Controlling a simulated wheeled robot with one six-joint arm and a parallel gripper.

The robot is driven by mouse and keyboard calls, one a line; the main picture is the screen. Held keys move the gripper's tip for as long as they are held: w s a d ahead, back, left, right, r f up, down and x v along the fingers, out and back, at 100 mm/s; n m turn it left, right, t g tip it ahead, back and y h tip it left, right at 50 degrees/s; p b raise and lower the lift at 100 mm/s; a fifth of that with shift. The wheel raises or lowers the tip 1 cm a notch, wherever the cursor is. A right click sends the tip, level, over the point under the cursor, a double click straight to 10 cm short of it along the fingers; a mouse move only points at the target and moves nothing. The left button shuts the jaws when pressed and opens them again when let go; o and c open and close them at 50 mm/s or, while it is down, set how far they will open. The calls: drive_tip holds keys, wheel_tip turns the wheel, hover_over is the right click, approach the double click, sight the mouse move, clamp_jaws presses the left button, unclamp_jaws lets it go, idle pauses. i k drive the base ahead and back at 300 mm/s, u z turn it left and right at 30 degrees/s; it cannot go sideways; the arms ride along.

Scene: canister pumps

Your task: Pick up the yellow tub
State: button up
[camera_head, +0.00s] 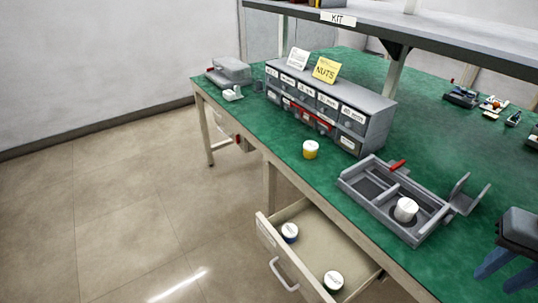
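The yellow tub (310,150) has a white lid and stands upright on the green bench top, near its front edge and in front of the grey drawer cabinet. My gripper (495,279) is at the lower right, with a dark body and two blue fingers. The fingers are apart with nothing visible between them, so it is open. It is well to the right of the yellow tub and apart from it, with the grey tray fixture between them.
A grey fixture (352,186) with a red handle holds a white-lidded tub (405,209). The labelled cabinet (372,126) stands behind the yellow tub. A shelf (440,40) overhangs the bench.

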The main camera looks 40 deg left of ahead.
sight(310, 147)
drive_tip(key=u, duration=0.9)
drive_tip(key=i, duration=0.3)
drive_tip(key=u, duration=0.4)
drive_tip(key=k, duration=0.5)
drive_tip(key=u, duration=1.35)
drive_tip(key=i, duration=2.4)
drive_tip(key=z, duration=2.95)
